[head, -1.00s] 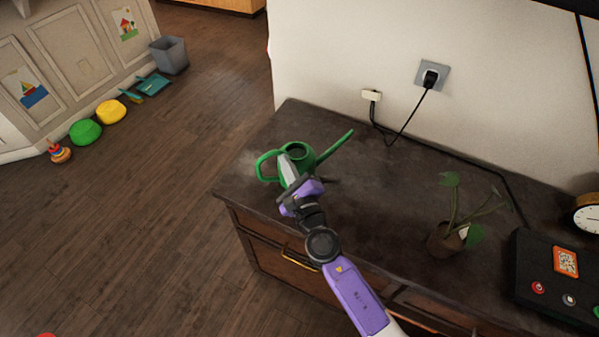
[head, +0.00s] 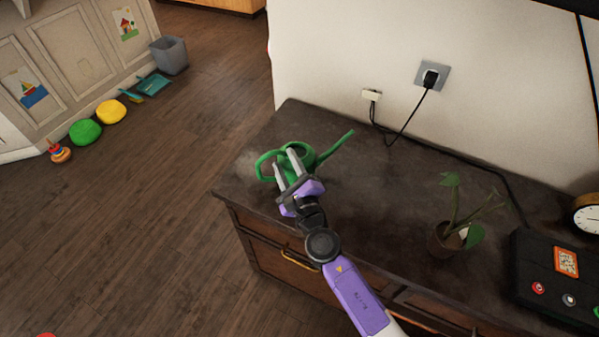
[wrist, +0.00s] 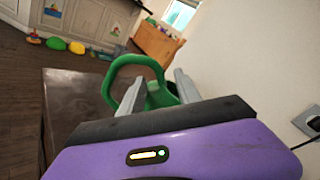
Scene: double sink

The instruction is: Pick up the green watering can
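The green watering can (head: 304,153) stands upright on the dark dresser top, near its left end. Its loop handle points left and its spout points up and right. My gripper (head: 285,163) reaches over the front edge to the can, with its two grey fingers spread apart. In the wrist view the can (wrist: 160,95) lies just beyond the fingers, with the handle (wrist: 112,80) by the left finger. My gripper (wrist: 157,92) is open in that view. I cannot tell whether a finger touches the can. My gripper hides the can's lower front.
A potted plant (head: 445,240), a black box with buttons (head: 555,280) and a clock (head: 588,214) stand to the right. A black cable (head: 455,155) runs along the wall from the socket (head: 432,76). The dresser top (head: 375,210) between can and plant is clear.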

